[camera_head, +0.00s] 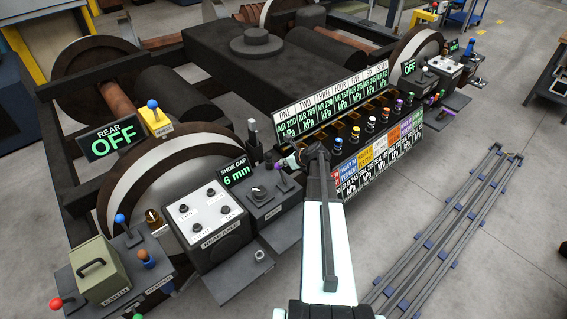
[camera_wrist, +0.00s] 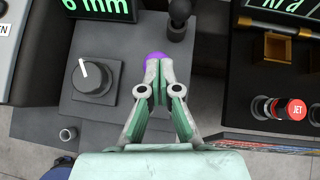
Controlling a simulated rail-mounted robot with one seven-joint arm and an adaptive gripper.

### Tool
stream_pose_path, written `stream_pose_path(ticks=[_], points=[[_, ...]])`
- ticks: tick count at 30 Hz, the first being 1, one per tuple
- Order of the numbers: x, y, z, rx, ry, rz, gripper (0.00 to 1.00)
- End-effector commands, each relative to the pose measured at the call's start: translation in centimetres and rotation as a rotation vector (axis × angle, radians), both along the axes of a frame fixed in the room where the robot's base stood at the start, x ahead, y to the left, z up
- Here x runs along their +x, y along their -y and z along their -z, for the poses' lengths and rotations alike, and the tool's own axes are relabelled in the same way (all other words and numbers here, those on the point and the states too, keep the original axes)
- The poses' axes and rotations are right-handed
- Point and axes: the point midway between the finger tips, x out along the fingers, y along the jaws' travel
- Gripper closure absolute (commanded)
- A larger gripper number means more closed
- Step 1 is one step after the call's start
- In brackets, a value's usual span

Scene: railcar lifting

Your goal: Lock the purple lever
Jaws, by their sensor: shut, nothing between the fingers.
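A purple lever knob (camera_wrist: 155,56) shows in the wrist view just beyond my fingertips, partly hidden behind them. It stands on the grey shoe gap box, right of the black dial (camera_wrist: 95,79). My gripper (camera_wrist: 161,75) is shut and empty, its tips at or very near the knob; I cannot tell if they touch. In the head view my gripper (camera_head: 290,161) is at the right edge of the shoe gap box (camera_head: 268,207), and a small patch of purple shows beside it. The lever's shaft is hidden.
A black lever (camera_wrist: 179,15) stands just beyond the knob. The panel with the row of coloured knobs (camera_head: 365,150) is close on the right, with a red JET knob (camera_wrist: 289,108). The rear brake box (camera_head: 207,215) is on the left. Floor rails (camera_head: 440,235) lie right.

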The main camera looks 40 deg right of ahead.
Motion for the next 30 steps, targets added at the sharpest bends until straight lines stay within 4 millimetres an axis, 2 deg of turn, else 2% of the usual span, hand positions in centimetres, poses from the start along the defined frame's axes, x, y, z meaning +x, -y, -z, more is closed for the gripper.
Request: stream_pose_path(ticks=[7,9,21,30], points=[[-2.9,-0.2,-2.5,0.0,0.0,-0.006,1.0],[-2.9,0.0,-3.0,-0.003,0.002,-0.008,1.0],[-4.0,0.8,-9.2,-0.002,0.001,-0.008,1.0],[-4.4,1.1,-11.5,0.0,0.0,-0.008,1.0]])
